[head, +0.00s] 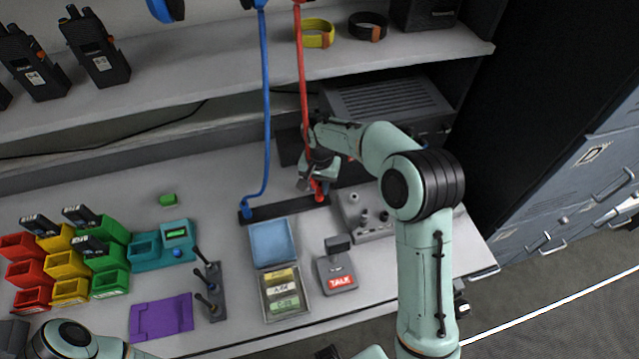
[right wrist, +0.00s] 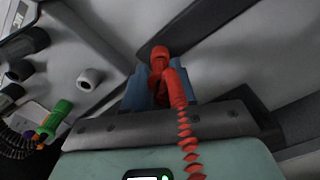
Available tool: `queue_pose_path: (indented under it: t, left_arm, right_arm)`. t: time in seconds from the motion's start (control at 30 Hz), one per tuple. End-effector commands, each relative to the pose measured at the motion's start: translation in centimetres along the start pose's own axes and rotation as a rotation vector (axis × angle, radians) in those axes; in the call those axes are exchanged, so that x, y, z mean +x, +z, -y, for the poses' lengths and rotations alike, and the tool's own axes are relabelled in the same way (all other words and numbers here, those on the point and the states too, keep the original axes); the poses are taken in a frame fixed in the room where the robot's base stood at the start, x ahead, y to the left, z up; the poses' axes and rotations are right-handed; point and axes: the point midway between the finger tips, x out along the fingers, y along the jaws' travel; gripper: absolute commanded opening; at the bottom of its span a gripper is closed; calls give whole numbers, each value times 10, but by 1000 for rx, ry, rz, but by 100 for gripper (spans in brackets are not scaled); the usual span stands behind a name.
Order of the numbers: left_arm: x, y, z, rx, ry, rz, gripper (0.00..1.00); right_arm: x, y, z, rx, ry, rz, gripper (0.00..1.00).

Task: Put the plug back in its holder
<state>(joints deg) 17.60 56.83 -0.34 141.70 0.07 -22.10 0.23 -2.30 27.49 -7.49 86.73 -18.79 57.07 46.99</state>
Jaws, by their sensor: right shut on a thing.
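The red plug (head: 320,192) hangs on a red coiled cord (head: 303,80) and sits between the fingers of my right gripper (head: 316,178). In the right wrist view, the blue finger pads close on the red plug (right wrist: 160,66). The dark holder strip (head: 285,210) lies on the desk, with a blue plug (head: 246,209) at its left end. The red plug is at the strip's right end; in the right wrist view its head overlaps the strip (right wrist: 178,28). I cannot tell whether it is seated. My left gripper is out of view.
A grey knob panel (head: 366,228) is right of the plug, with the TALK microphone stand (head: 338,265) in front. A blue-lidded box (head: 273,244) stands front left. A grey device (head: 385,105) is behind. The blue cord (head: 265,110) hangs left of my right arm.

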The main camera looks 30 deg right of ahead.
Motion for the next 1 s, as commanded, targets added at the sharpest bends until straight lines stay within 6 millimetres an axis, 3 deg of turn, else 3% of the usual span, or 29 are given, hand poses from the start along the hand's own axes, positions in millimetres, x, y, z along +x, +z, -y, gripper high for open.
queue_pose_path:
  t: [1.0]
  left_arm:
    - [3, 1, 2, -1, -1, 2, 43]
  right_arm:
    - [8, 0, 0, 0, 1, 0, 6]
